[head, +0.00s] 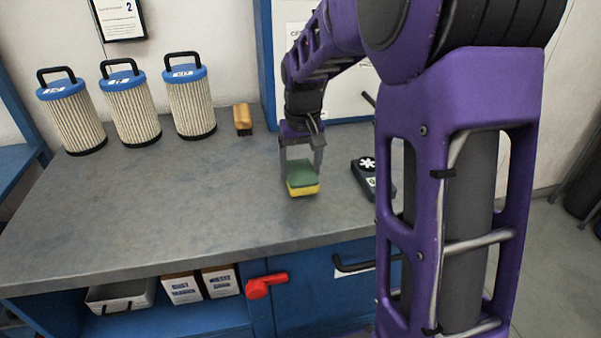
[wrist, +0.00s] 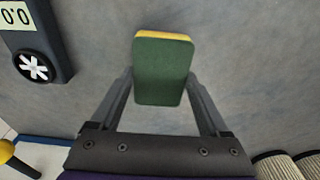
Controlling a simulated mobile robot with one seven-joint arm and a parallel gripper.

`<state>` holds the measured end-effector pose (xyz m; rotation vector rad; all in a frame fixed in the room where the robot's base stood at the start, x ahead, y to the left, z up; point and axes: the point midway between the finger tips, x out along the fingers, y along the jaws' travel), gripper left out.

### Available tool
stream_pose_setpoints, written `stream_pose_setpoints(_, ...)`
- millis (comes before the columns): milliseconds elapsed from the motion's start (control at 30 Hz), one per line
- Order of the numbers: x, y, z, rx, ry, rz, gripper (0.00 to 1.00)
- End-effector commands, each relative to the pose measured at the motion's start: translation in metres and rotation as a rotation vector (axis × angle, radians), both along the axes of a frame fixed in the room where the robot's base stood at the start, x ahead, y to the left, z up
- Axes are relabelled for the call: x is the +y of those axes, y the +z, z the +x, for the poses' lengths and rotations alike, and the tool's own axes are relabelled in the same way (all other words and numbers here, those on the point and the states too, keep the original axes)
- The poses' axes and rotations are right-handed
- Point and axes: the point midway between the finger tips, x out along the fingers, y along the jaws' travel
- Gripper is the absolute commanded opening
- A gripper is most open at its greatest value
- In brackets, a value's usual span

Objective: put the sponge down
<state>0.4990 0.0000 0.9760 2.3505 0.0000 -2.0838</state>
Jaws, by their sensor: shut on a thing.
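The sponge (head: 303,187) is yellow with a green scouring side, and the green side faces up. My gripper (head: 302,176) is shut on the sponge, one finger on each side, over the front part of the grey worktop (head: 150,208). In the wrist view the sponge (wrist: 162,72) sits between the two fingertips of my gripper (wrist: 161,82), green face to the camera and a yellow edge at the top. I cannot tell whether its underside touches the worktop.
A black handheld device (head: 372,178) lies just right of the sponge; it also shows in the wrist view (wrist: 36,45). A wooden-backed brush (head: 242,117) and several pleated filters (head: 130,105) stand at the back left. The worktop left of the sponge is clear.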

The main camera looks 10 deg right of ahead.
Motion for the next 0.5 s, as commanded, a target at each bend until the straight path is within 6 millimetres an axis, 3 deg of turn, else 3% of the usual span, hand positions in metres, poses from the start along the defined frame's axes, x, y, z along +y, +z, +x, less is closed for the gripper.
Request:
stream_pose_setpoints(100,0.0,-0.0093,-0.0001,0.0,0.0,0.0,0.35)
stream_pose_setpoints(467,0.0,-0.013,0.0001,-0.001,0.0,0.0,0.35)
stream_pose_setpoints(500,0.0,-0.0131,0.0001,-0.001,0.0,0.0,0.81)
